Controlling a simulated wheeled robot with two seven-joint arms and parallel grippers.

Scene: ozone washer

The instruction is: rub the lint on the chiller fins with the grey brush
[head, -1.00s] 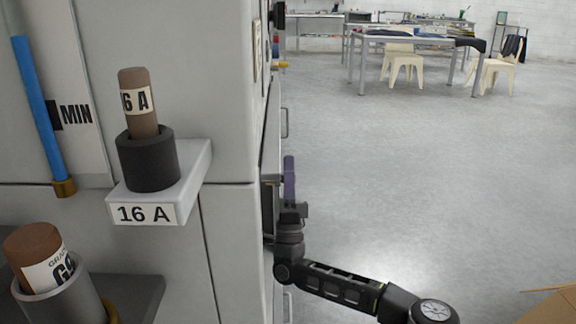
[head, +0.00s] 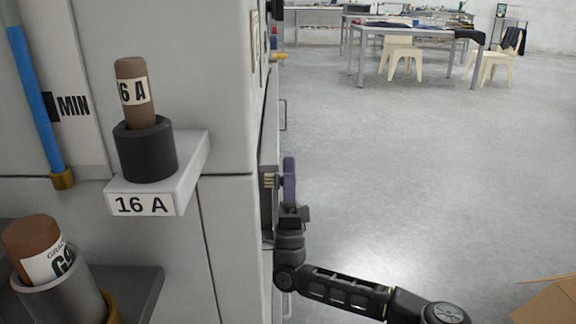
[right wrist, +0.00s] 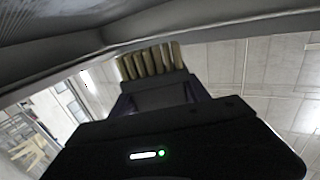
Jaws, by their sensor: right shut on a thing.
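My right gripper (head: 291,212) is shut on the brush (head: 289,180), beside the right edge of the grey machine. The brush stands upright and looks purple-grey, with pale bristles pointing left at a dark opening (head: 266,213) in the machine's side. In the right wrist view the bristles (right wrist: 150,62) point up toward a grey panel edge (right wrist: 170,32); I cannot tell whether they touch it. The chiller fins and the lint cannot be made out. My left gripper is not in view.
The machine front carries a brown 16 A fuse (head: 135,92) in a black holder on a white ledge (head: 140,205), a lower brown cartridge (head: 38,248) and a blue tube (head: 35,100). Open floor (head: 420,180) lies to the right. A cardboard box (head: 548,303) is at lower right.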

